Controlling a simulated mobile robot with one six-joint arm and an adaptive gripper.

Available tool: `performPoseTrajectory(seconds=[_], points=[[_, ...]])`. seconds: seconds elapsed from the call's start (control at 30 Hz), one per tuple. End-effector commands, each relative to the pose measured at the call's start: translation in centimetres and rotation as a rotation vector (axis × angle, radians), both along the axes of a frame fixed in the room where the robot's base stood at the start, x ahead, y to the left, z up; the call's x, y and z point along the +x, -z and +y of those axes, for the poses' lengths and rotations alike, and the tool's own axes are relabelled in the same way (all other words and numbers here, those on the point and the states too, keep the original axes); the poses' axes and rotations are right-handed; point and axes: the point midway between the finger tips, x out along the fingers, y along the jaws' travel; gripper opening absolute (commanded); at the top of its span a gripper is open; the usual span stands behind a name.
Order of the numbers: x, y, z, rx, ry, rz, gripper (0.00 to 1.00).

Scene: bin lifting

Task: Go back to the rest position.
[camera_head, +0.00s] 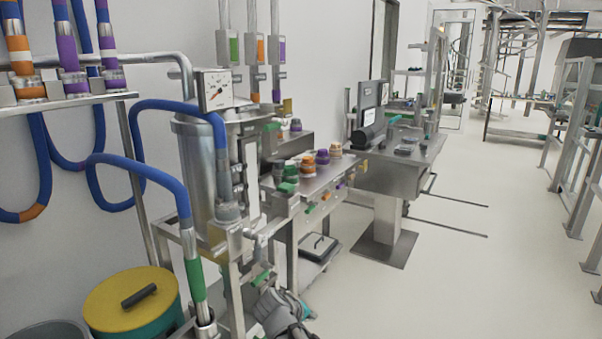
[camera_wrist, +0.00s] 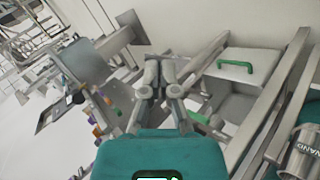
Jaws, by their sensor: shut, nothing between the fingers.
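My gripper (camera_wrist: 160,72) shows in the middle of the wrist view. Its two fingers are together at the tips with nothing between them. No object hangs from it. In the head view a grey part of my arm shows at the bottom edge, in front of the steel stand; the fingertips cannot be made out there. A grey box with a green handle (camera_wrist: 252,62) lies beyond and to the right of the fingers in the wrist view, apart from them.
A teal bin with a yellow lid (camera_head: 112,300) stands at lower left. A steel vessel (camera_head: 202,165) with blue hoses stands beside a bench (camera_head: 325,178) bearing several coloured fittings. A steel table (camera_head: 400,175) stands farther back. The floor (camera_head: 480,270) to the right is clear.

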Motion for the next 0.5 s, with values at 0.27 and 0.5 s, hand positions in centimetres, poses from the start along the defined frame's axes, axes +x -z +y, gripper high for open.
performPoseTrajectory(seconds=[0.27,0.5], points=[[-3.3,2.9,-6.7,0.208,0.197,0.14,0.0],[-6.6,4.6,-10.7,0.4,0.347,0.249,0.0]])
